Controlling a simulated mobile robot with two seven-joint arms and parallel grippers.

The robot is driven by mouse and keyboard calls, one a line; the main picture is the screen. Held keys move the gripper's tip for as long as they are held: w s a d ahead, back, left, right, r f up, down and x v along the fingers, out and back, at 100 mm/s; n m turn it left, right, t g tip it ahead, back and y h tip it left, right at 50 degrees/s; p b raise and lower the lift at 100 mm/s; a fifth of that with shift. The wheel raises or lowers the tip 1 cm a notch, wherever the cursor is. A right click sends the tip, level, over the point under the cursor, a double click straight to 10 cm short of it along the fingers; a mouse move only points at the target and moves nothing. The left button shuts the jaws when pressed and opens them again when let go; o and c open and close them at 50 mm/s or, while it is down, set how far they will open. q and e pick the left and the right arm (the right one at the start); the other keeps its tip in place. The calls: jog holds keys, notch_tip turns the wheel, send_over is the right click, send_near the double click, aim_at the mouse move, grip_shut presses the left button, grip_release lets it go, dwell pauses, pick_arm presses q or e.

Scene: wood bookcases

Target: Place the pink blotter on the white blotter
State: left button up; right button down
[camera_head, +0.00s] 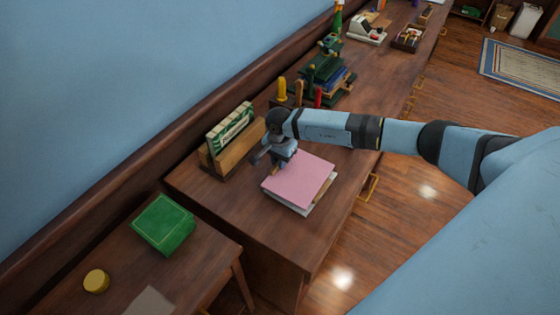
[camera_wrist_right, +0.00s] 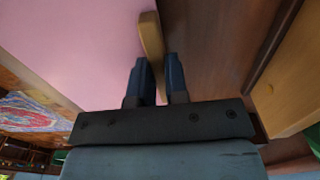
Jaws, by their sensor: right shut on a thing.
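The pink blotter (camera_head: 300,178) lies flat over the white blotter (camera_head: 310,207), which shows as a pale edge along its front and right sides. Whether they touch everywhere is not clear. My right gripper (camera_head: 273,160) is at the left edge of the pink blotter, shut on a tan wooden strip there. In the right wrist view the strip (camera_wrist_right: 152,40) runs between my gripper's fingers (camera_wrist_right: 156,75), beside the pink surface (camera_wrist_right: 75,45). My left gripper is not in view.
A wooden holder with a green-and-white box (camera_head: 232,127) stands left of my right gripper. A lower table holds a green box (camera_head: 163,224) and a yellow round tin (camera_head: 96,281). Desk front is clear.

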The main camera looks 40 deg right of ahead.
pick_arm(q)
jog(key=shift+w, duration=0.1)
pick_arm(e)
jog(key=shift+r, duration=0.15)
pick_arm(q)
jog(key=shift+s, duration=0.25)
pick_arm(e)
jog(key=shift+s, duration=0.1)
pick_arm(q)
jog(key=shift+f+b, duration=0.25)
jog(key=shift+b, duration=0.1)
pick_arm(e)
jog(key=shift+f, duration=0.3)
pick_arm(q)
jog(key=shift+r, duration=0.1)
pick_arm(e)
jog(key=c, duration=1.1)
grip_release()
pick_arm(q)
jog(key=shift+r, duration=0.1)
pick_arm(e)
jog(key=shift+r, duration=0.1)
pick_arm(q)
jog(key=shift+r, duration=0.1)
pick_arm(e)
jog(key=shift+r, duration=0.1)
